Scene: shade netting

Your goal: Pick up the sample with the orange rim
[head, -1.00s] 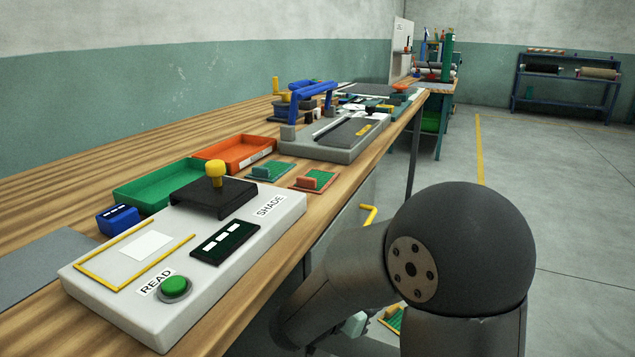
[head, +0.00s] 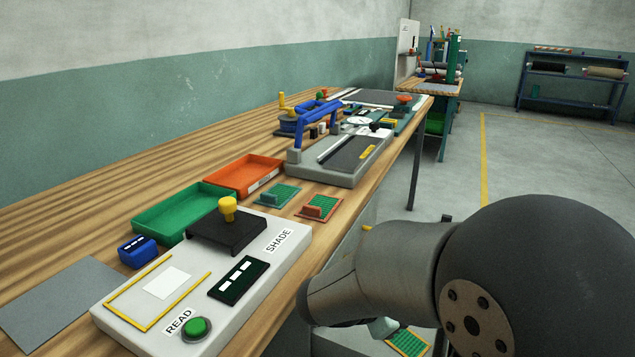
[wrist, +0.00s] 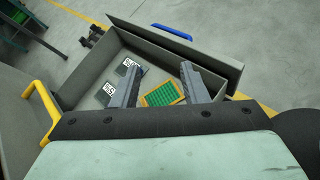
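A green sample with an orange-yellow rim (wrist: 163,94) lies in an open grey drawer (wrist: 75,82), seen in the wrist view. My gripper (wrist: 160,68) is open, its two dark fingers apart, one on each side of the sample in the picture. Nothing is held; the gap in height to the sample is hard to judge. In the head view the sample (head: 408,342) shows at the bottom edge, below my arm, partly cut off. My fingers are hidden there. On the bench are another green sample with a reddish-orange rim (head: 329,206) and one with a teal rim (head: 289,195).
Two black-and-white marked cards (wrist: 128,66) lie in the drawer's left part. The drawer front has a blue handle (wrist: 172,32); a yellow handle (wrist: 38,100) is at left. On the bench are the shade reader (head: 140,322), a green tray (head: 160,222) and an orange tray (head: 270,172).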

